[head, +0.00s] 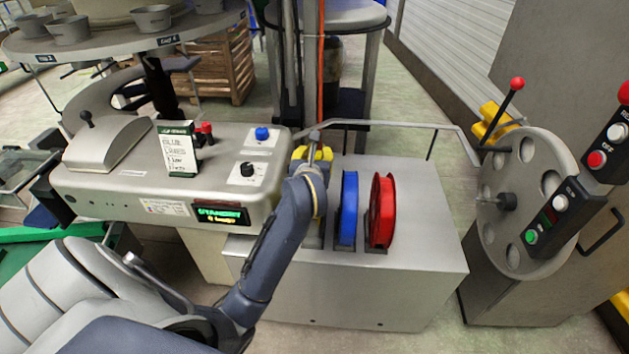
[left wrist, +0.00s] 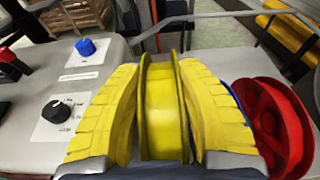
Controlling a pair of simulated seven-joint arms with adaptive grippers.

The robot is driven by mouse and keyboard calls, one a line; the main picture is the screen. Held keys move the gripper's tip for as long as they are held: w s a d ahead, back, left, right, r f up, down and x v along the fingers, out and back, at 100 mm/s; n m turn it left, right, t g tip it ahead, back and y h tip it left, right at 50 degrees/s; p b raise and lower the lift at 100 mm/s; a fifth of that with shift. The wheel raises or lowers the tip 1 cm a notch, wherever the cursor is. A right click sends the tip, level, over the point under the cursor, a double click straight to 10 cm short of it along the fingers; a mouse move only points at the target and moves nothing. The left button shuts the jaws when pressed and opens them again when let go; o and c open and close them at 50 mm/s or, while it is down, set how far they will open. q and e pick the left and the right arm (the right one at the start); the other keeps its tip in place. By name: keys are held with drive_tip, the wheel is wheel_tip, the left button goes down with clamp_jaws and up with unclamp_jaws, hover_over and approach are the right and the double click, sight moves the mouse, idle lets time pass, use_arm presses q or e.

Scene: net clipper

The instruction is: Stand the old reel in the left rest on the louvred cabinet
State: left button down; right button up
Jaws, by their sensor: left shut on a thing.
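My left gripper (head: 313,153) is over the left end of the grey cabinet top (head: 425,215). It is shut on a yellow reel (left wrist: 163,105), which stands upright between the yellow finger pads in the left wrist view. In the head view my own arm hides most of that reel. A blue reel (head: 348,208) and a red reel (head: 382,210) stand upright in dark rests on the cabinet, to the right of the gripper. The rest under the yellow reel is hidden, so I cannot tell whether the reel touches it. My right gripper is not in view.
A grey machine (head: 125,180) with a blue knob (head: 262,134), a black knob (head: 247,169) and a green display (head: 220,215) adjoins the cabinet on the left. A thin metal rail (head: 390,124) runs along the back. A round plate (head: 527,200) stands at right. The cabinet's right end is bare.

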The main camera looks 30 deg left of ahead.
use_arm(q)
drive_tip(key=shift+f, duration=4.7)
drive_tip(key=c, duration=0.9)
unclamp_jaws()
drive_tip(key=v, duration=1.2)
